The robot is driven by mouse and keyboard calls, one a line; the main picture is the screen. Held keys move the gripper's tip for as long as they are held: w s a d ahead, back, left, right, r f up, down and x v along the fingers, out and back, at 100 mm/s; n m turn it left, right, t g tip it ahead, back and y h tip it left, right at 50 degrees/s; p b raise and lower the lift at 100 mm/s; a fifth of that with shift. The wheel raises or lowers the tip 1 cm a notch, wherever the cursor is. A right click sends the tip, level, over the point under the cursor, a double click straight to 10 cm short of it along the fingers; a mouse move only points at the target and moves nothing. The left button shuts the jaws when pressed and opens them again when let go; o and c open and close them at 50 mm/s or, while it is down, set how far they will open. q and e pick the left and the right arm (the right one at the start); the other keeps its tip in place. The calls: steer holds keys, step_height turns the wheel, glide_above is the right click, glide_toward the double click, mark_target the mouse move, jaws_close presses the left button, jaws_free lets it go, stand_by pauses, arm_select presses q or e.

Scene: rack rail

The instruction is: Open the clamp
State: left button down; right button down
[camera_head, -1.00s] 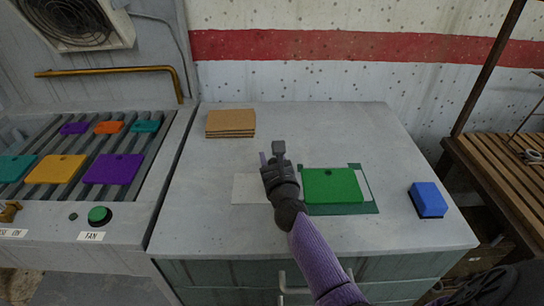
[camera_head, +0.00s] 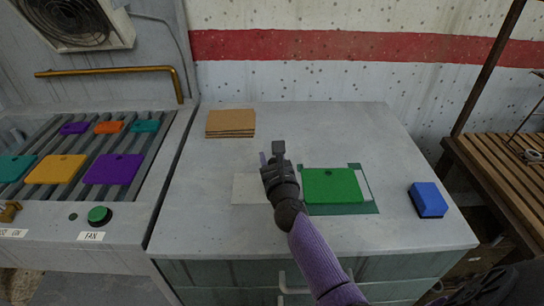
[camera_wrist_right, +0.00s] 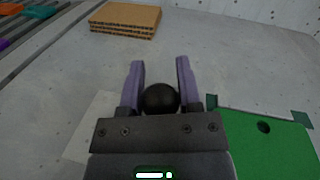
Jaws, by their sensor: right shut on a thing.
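My right gripper (camera_head: 264,160) reaches over the table, mostly hidden by its own hand in the head view. In the right wrist view its two purple fingers (camera_wrist_right: 159,88) stand on either side of a black ball (camera_wrist_right: 160,98), shut on it. The ball looks like a knob; the rest of the clamp is hidden under the hand. A green plate (camera_head: 332,186) with a dark hole lies flat just right of the hand, on a darker green corner-marked base (camera_head: 340,210). It also shows in the right wrist view (camera_wrist_right: 262,142). My left gripper is not in view.
A pale rectangle (camera_head: 248,188) lies left of the hand. A cardboard stack (camera_head: 230,122) sits at the back left, a blue block (camera_head: 428,199) at the right. A rack with coloured plates and a green FAN button (camera_head: 99,216) stands left. The table's back right is clear.

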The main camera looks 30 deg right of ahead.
steer(key=w+a, duration=0.1)
steer(key=w+a+b, duration=0.1)
steer(key=a, duration=0.1)
steer(key=w+a, duration=0.1)
steer(key=a, duration=0.1)
steer(key=shift+w+a+f, duration=0.1)
steer(key=shift+c, duration=1.5)
jaws_free()
